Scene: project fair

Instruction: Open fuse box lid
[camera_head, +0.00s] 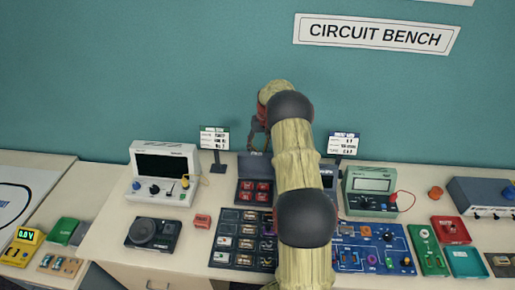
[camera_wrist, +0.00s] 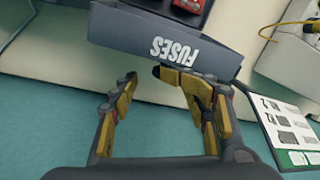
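The fuse box (camera_head: 243,197) is a dark box on the bench, with red fuses showing inside. Its dark lid (camera_head: 254,166) stands raised along the back of the box. In the wrist view the lid (camera_wrist: 165,45) shows white "FUSES" lettering, upside down, with red fuses beyond its edge. My gripper (camera_head: 257,146) is above and behind the lid, near the wall, partly hidden by my arm. In the wrist view my gripper (camera_wrist: 146,77) has its fingers apart with nothing between them. The fingertips are close to the lid's lettered edge; I cannot tell whether they touch it.
A white meter (camera_head: 164,172) stands to the left and a green meter (camera_head: 370,192) to the right. Small sign stands (camera_head: 215,142) flank the box. A dark tray of parts (camera_head: 241,239) lies in front. The teal wall (camera_head: 150,70) is close behind.

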